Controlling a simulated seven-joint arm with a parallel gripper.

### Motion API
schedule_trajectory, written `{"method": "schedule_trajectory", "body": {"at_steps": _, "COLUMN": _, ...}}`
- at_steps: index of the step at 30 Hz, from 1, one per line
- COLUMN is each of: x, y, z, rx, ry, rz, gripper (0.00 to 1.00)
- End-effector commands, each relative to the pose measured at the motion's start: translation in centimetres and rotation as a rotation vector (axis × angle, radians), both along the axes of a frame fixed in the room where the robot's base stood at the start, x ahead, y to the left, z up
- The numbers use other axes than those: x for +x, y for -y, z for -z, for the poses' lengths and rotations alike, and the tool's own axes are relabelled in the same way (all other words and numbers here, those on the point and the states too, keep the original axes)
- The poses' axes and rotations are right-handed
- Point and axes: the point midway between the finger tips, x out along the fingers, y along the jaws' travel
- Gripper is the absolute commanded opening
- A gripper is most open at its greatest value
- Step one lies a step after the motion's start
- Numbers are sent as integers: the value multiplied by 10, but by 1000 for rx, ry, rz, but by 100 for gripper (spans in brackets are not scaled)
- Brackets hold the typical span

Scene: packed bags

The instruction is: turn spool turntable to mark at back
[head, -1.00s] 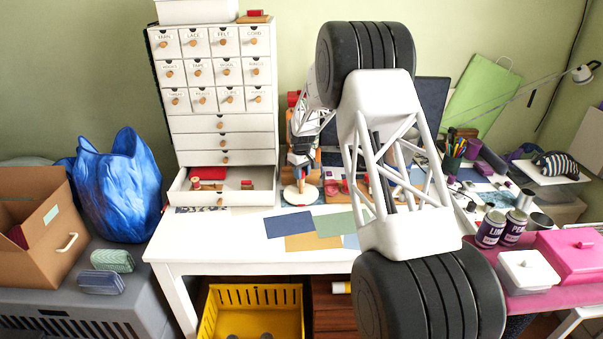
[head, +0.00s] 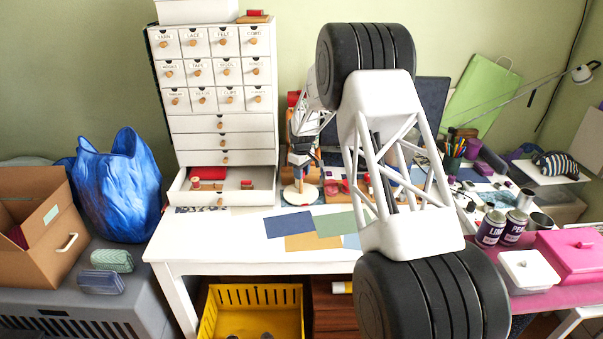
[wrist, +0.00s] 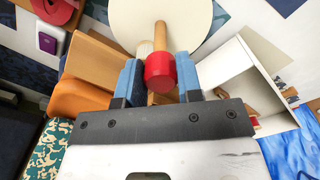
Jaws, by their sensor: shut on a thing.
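The spool turntable shows in the head view as a white disc (head: 297,197) on the white table, with a red and wooden upright part above it. In the wrist view its pale disc (wrist: 190,18) lies beyond my fingers, partly out of frame. A red cylindrical piece (wrist: 160,72), in line with a wooden rod (wrist: 160,35), sits between the blue fingertips. My gripper (wrist: 159,80) is shut on this red piece. In the head view my gripper (head: 299,158) is small and close above the disc. I cannot make out the mark at the back.
A white drawer cabinet (head: 222,125) stands to the left with an open drawer (head: 220,198) close to the turntable. Fabric squares (head: 315,226) lie flat in front. Tins (head: 490,229) and a pink box (head: 575,255) stand at right. My arm hides part of the table.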

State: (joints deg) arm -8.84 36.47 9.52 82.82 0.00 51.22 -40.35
Motion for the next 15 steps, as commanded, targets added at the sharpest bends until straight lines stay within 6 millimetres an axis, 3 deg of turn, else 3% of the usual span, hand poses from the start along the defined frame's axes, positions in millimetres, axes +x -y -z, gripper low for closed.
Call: {"method": "schedule_trajectory", "body": {"at_steps": 15, "x": 1, "y": 0, "z": -2, "rx": 0, "ry": 3, "rz": -257, "gripper": 0}}
